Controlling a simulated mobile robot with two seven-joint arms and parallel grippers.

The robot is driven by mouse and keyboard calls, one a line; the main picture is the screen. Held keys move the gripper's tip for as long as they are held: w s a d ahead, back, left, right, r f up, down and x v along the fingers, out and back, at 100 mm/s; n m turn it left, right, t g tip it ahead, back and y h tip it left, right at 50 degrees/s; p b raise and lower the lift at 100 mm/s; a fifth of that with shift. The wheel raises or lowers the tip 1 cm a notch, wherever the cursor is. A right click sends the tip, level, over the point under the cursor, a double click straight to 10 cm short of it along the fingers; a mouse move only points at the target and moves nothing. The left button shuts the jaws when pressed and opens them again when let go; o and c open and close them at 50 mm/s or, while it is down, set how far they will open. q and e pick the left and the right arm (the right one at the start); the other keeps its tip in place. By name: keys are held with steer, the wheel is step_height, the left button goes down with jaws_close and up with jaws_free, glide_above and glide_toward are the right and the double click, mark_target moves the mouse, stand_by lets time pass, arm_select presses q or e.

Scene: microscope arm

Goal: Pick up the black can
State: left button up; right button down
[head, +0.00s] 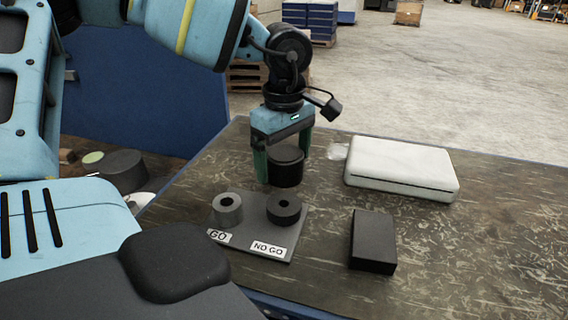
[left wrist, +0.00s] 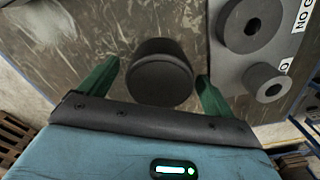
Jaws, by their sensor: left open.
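The black can (head: 286,167) stands upright on the dark table, just behind the gauge plate. It also shows in the left wrist view (left wrist: 161,80). My left gripper (head: 283,158) points down over the can, with its green fingers apart. In the left wrist view the fingers (left wrist: 158,82) are on either side of the can with gaps visible, so it is not clamped. My right gripper is not in view.
The grey plate (head: 268,209) holds a grey ring (head: 227,208) and a black ring (head: 284,208), with GO and NO GO labels. A white case (head: 401,167) and a black box (head: 373,240) lie to the right. The table's right front is clear.

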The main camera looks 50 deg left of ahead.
mark_target(284, 153)
arm_select(q)
steer(key=c, duration=1.2)
step_height(284, 153, up, 10)
steer(key=shift+r+b, duration=0.1)
steer(key=shift+b, duration=0.35)
steer(key=shift+c, duration=0.2)
